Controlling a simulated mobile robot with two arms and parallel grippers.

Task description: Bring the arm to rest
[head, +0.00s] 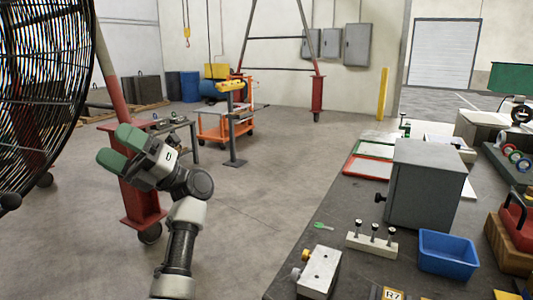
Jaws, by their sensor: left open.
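My left gripper (121,150) shows in the head view at the left, with green fingertips. It is open and I see nothing between its fingers. The arm (184,232) rises from the bottom of the picture and holds the gripper up in front of the red steel post, left of the workbench (322,226) and apart from it. My right gripper is not in view.
On the workbench stand a grey metal box (422,185), a blue bin (448,252), a block with black knobs (372,241) and a metal block (319,271). A large black fan (40,90) is at the far left. The floor (265,190) between arm and bench is clear.

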